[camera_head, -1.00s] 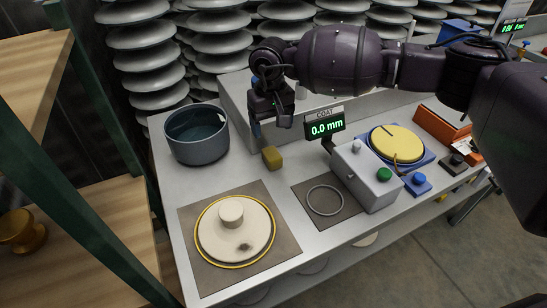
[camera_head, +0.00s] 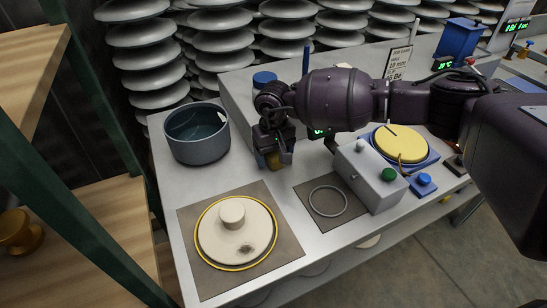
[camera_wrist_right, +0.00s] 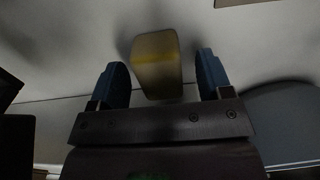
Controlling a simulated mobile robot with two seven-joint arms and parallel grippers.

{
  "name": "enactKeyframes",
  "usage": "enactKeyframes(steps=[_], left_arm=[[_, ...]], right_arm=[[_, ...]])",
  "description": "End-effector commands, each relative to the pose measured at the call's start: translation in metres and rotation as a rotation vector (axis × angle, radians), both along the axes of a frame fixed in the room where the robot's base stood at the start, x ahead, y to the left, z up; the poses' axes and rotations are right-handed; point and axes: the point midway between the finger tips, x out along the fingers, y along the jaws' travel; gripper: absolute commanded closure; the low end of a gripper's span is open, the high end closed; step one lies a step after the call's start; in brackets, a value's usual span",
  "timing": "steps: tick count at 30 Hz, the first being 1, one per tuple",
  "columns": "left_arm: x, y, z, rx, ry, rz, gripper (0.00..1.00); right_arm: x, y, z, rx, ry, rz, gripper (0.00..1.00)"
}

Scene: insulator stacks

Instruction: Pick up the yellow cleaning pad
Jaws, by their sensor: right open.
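The yellow cleaning pad (camera_head: 274,160) is a small block on the grey table, partly hidden by my right gripper in the head view. My right gripper (camera_head: 273,163) is lowered over it with its fingers pointing down. In the right wrist view the pad (camera_wrist_right: 157,65) lies between and slightly beyond the two blue fingertips of my right gripper (camera_wrist_right: 160,80). Gaps show on both sides of the pad, so the gripper is open and not holding it. My left gripper is not in view.
A dark blue-grey pot (camera_head: 197,134) stands left of the gripper. A white disc with a knob (camera_head: 236,234) lies on a mat in front. A grey control box (camera_head: 370,176) and a ring (camera_head: 327,201) are to the right. A raised ledge (camera_head: 240,93) runs behind.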

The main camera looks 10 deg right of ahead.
Motion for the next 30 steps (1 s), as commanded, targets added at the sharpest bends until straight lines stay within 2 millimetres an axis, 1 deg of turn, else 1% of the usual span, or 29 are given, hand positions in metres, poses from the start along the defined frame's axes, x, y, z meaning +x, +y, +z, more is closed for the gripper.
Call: enactKeyframes(steps=[1,2,8,9,11,18,19,26,30], left_arm=[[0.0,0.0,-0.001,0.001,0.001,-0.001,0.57],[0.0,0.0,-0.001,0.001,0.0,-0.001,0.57],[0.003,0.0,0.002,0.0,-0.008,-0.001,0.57],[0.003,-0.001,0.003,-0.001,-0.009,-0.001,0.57],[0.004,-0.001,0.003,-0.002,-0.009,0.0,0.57],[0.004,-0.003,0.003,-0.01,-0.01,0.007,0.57],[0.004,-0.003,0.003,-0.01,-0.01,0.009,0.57],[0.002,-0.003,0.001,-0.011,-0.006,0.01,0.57],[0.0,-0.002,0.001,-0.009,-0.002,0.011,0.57]], right_arm=[[0.0,0.0,-0.006,0.0,0.001,-0.001,0.28],[0.0,0.0,-0.007,0.0,0.0,-0.001,0.28],[0.001,0.0,-0.006,0.0,-0.002,0.0,0.28],[0.001,0.0,-0.006,0.0,-0.002,0.0,0.31],[0.001,0.0,-0.006,0.0,-0.002,0.0,0.4],[0.0,0.0,-0.006,0.0,-0.002,0.0,0.77],[0.0,0.0,-0.006,0.0,-0.002,0.0,0.81],[0.001,0.0,-0.005,0.0,-0.002,0.0,0.81],[0.001,0.0,0.004,0.001,-0.004,0.0,0.81]])
